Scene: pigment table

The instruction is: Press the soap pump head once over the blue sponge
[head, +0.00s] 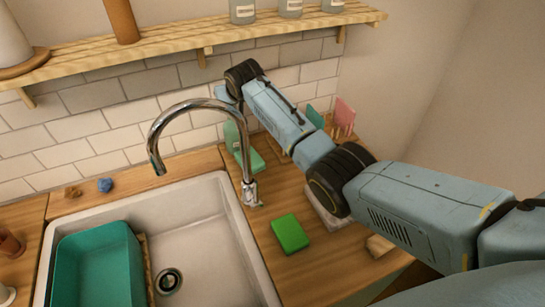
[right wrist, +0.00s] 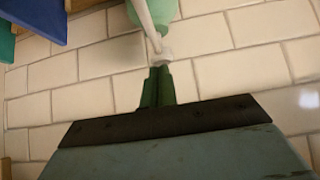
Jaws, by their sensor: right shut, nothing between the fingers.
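A translucent green bottle (head: 231,137), which looks like the soap bottle, stands by the tiled wall behind the faucet. In the right wrist view a green bottle body (right wrist: 182,10) shows at the top edge, with a pale pump part (right wrist: 147,18) in front. My right gripper (right wrist: 158,70) is shut and empty, its tips against or just in front of the pale part; I cannot tell if they touch. In the head view my arm reaches over the counter and hides the fingertips. A small blue lump (head: 105,185) lies behind the sink; I cannot tell if it is the sponge. My left gripper is out of view.
The chrome faucet (head: 185,108) arches close beside my right arm. A teal tub (head: 95,266) sits in the white sink (head: 205,188). A green sponge-like block (head: 290,233) lies on the right counter. A wooden shelf (head: 170,57) runs above my wrist.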

